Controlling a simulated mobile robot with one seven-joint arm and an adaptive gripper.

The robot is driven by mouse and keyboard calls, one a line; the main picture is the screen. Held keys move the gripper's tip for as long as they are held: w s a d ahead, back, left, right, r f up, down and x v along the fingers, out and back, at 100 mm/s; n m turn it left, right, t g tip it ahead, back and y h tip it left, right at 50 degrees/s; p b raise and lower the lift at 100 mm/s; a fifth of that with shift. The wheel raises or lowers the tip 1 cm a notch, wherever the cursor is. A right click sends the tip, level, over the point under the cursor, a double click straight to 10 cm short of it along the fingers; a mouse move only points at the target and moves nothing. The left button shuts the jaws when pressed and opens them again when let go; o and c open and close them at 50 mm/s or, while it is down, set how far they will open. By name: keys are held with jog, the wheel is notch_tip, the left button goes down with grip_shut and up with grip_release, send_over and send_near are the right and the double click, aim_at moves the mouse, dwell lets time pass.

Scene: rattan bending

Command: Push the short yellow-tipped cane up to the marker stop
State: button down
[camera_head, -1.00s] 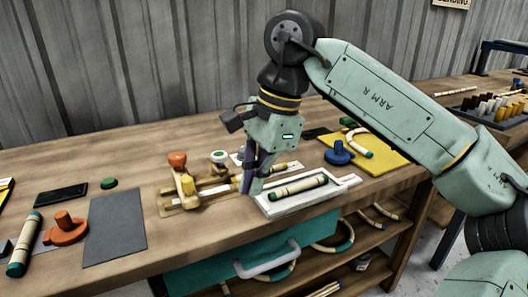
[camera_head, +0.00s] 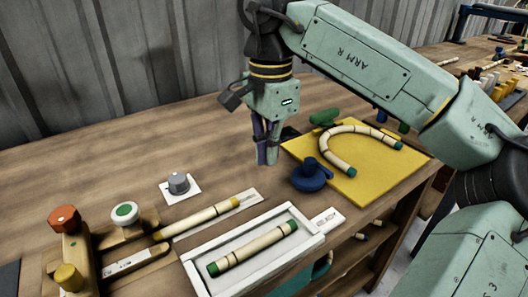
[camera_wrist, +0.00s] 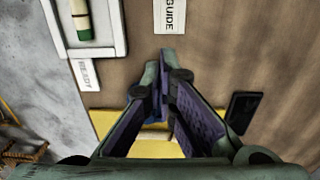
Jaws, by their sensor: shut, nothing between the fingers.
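A short pale cane (camera_head: 208,216) with yellowish ends lies on a flat strip behind the white tray in the head view, its left end near a wooden fixture (camera_head: 82,252). The fixture carries an orange knob, a yellow knob and a white knob with a green top. Which part is the marker stop I cannot tell. My gripper (camera_head: 267,160) is shut and empty, pointing down above the bench, to the right of and beyond the cane's right end and apart from it. In the wrist view the fingers (camera_wrist: 163,105) meet with nothing between them; the cane is out of that view.
A green-ended cane (camera_head: 252,248) lies in the white tray (camera_head: 314,240). A grey knob (camera_head: 178,183) stands behind the yellow-tipped cane. The bench behind is clear.

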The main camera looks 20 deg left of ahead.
aim_at(204, 217)
notch_tip(204, 217, down, 7)
jog(key=shift+f+p, duration=0.2)
jog(key=shift+p, duration=0.1)
jog(key=shift+s+a+f+p, duration=0.15)
jog(key=shift+s+a+p, duration=0.35)
jog(key=shift+s+a, duration=0.65)
jog(key=shift+s+a+f, duration=0.1)
jog(key=shift+s+a, duration=0.05)
jog(key=shift+s, duration=0.3)
jog(key=shift+s+a, duration=0.25)
jog(key=s+a, duration=0.2)
jog(key=s+a+b, duration=0.1)
jog(key=s, duration=0.1)
jog(key=s+a+b, duration=0.1)
jog(key=s+a, duration=0.1)
jog(key=s, duration=0.1)
jog(key=shift+s+a, duration=0.1)
jog(key=shift+a, duration=0.25)
